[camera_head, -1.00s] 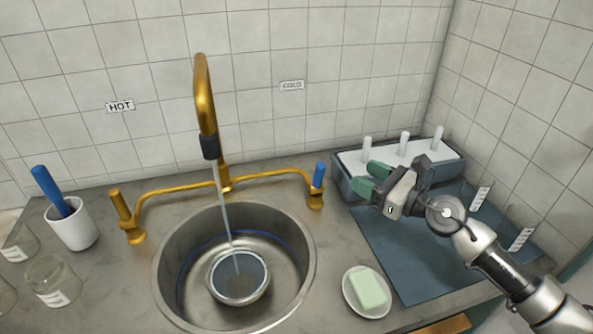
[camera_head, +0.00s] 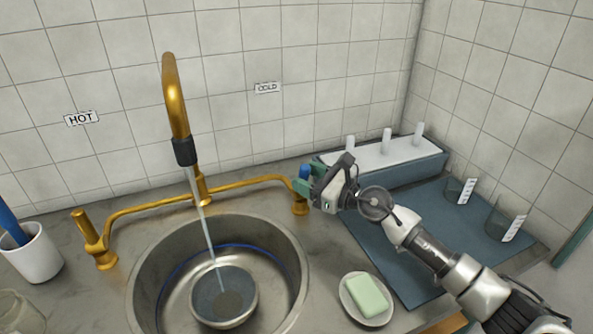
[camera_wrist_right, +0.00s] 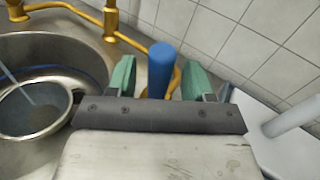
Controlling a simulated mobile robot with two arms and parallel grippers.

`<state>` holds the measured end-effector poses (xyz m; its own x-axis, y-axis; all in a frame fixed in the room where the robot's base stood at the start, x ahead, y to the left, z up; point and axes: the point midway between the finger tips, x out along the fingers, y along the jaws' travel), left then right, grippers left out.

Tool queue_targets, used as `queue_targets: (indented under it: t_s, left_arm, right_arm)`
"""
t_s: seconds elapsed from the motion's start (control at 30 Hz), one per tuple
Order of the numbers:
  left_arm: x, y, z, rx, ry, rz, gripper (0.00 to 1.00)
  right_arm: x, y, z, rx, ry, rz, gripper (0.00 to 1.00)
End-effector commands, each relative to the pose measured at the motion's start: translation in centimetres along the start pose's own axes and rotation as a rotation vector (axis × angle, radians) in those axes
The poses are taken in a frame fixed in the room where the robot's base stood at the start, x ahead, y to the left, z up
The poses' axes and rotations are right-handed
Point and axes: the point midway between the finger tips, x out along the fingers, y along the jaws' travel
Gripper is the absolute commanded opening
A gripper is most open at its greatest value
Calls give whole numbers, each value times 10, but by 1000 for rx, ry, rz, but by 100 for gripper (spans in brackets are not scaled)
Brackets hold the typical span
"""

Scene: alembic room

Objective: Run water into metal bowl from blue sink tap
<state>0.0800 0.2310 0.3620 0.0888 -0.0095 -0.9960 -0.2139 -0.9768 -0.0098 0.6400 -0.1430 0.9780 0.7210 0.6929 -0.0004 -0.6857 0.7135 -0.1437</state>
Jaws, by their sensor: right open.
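The metal bowl (camera_head: 224,319) sits in the round sink (camera_head: 137,290), under the brass spout (camera_head: 176,100). A stream of water runs from the spout's dark tip into the bowl, which holds some water. The bowl also shows in the right wrist view (camera_wrist_right: 62,128). The blue tap handle (camera_head: 304,171) stands on the right brass valve. My right gripper (camera_head: 302,187) is open at the blue handle. In the right wrist view the blue handle (camera_wrist_right: 160,68) stands between the two green fingers, with gaps visible on both sides. My left gripper is out of view.
A soap dish with green soap (camera_head: 367,296) lies right of the sink. A rack with white pegs (camera_head: 388,162) and a blue mat (camera_head: 385,248) with glass beakers (camera_head: 506,222) are at right. A white cup (camera_head: 33,257) stands at left.

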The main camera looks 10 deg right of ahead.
Motion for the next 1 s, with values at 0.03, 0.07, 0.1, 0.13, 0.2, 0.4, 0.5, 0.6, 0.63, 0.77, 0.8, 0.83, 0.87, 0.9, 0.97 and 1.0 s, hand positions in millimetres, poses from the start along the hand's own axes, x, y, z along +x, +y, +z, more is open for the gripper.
queue_targets:
  t_s: [0.03, 0.07, 0.1, 0.13, 0.2, 0.4, 0.5, 0.6, 0.63, 0.77, 0.8, 0.83, 0.87, 0.9, 0.97, 1.0]
  left_arm:
    - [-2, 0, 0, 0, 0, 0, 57]
    - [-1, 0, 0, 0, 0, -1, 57]
    - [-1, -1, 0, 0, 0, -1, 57]
    - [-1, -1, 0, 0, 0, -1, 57]
    - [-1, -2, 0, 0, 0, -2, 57]
    - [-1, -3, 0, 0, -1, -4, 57]
    - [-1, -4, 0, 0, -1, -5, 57]
    - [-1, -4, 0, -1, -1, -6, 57]
    - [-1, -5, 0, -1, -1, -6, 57]
    - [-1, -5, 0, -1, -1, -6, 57]
    - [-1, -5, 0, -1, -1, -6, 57]
    - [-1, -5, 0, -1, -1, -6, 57]
    - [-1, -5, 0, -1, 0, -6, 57]
    - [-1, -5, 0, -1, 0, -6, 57]
    - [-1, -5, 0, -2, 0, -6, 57]
    - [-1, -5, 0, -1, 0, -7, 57]
  right_arm:
    - [9, 1, 2, 0, -1, 1, 52]
    - [13, 0, 1, 0, -2, 1, 52]
    - [18, 0, 0, 1, -1, 0, 52]
    - [21, 0, 0, 1, -1, 1, 52]
    - [27, 0, 0, 0, 0, 0, 52]
    - [32, 0, -1, -1, 1, 0, 52]
    - [32, 0, -1, -1, 1, 0, 52]
    - [32, 0, -1, -1, 1, 0, 47]
    - [32, 0, -1, -1, 1, 0, 42]
    - [32, 0, 0, -1, 1, 0, 23]
    - [32, 0, 0, -1, 1, 0, 16]
    - [32, 0, 0, -1, 1, 0, 12]
    - [32, 0, 0, -1, 1, 0, 7]
    - [32, 0, 0, -1, 1, 0, 1]
    - [32, 0, 0, -1, 1, 0, 0]
    - [32, 0, 0, -1, 1, 0, 0]
